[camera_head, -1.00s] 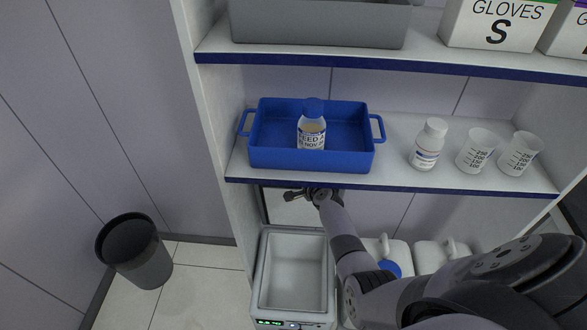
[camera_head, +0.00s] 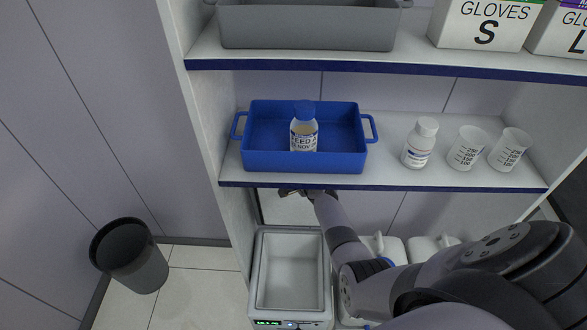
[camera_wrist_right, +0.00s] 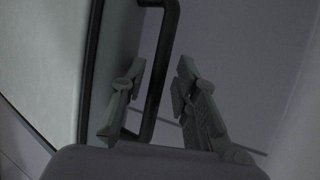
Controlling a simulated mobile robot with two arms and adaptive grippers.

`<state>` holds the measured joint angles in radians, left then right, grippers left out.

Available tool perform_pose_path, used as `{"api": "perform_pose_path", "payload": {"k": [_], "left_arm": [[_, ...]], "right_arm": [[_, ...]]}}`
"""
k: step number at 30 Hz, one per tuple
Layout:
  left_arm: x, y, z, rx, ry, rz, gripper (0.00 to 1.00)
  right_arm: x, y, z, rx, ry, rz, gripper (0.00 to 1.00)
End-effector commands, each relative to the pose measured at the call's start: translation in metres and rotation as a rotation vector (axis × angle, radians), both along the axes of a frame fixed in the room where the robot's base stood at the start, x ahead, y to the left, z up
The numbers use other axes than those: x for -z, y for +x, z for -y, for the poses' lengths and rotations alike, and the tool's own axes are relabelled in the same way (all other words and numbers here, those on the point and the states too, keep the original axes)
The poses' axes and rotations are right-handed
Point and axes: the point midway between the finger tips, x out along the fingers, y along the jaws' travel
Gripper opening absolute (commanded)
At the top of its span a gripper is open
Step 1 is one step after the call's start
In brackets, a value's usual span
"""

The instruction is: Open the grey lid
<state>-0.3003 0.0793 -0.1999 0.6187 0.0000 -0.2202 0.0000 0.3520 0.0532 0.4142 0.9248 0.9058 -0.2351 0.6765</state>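The white-grey box (camera_head: 257,285) on the bottom level stands open, its inside empty. A pale panel with a dark edge, apparently its lid (camera_head: 288,210), stands raised behind it, its top hidden by the shelf. In the right wrist view the panel (camera_wrist_right: 45,60) is at the left, with a dark bar handle (camera_wrist_right: 167,45). My right gripper (camera_wrist_right: 158,80) has its fingers apart, with the handle showing between them; I cannot tell whether they touch it. In the head view the right gripper (camera_head: 300,192) is at the raised panel, partly under the shelf edge. My left gripper is not in view.
The shelf edge (camera_head: 380,187) is just above my right gripper. On that shelf are a blue tray (camera_head: 300,162) with a bottle (camera_head: 304,130), a white bottle (camera_head: 420,145) and two beakers (camera_head: 467,150). White canisters (camera_head: 425,250) stand right of the box. A bin (camera_head: 130,258) stands left.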

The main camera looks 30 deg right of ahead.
Motion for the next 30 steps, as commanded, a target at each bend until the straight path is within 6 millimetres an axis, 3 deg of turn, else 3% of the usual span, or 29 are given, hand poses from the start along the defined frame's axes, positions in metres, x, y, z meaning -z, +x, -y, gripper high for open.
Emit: {"api": "perform_pose_path", "payload": {"k": [16,30], "left_arm": [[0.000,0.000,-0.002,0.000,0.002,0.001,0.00],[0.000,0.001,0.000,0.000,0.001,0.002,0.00]], "right_arm": [[-0.003,-0.011,-0.004,-0.003,0.003,0.000,0.32],[-0.029,-0.068,-0.011,0.002,0.001,-0.001,0.32]]}}
